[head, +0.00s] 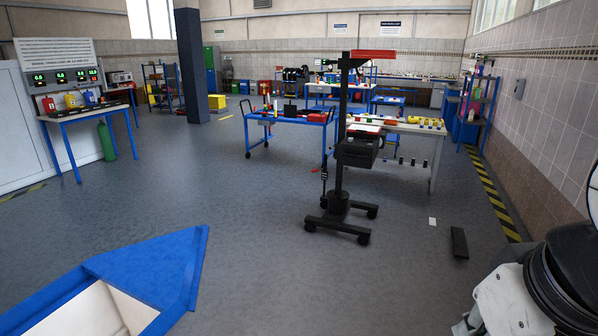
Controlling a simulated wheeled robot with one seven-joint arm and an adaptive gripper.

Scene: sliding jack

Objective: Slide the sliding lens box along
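A black lens box (359,152) sits partway up the dark upright column (340,110) of a wheeled stand, in the middle of the head view. A red-topped arm (373,55) sticks out to the right at the top of the column. The stand's black base (338,213) rests on castors on the floor. My gripper is not in view; only white and black parts of my arm show at the lower right, well apart from the stand.
A blue-framed cart (287,118) and a workbench (425,131) with small parts stand behind the stand. A flat dark bar (459,242) lies on the floor to its right. A blue-edged object (175,262) fills the lower left. The grey floor before the stand is clear.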

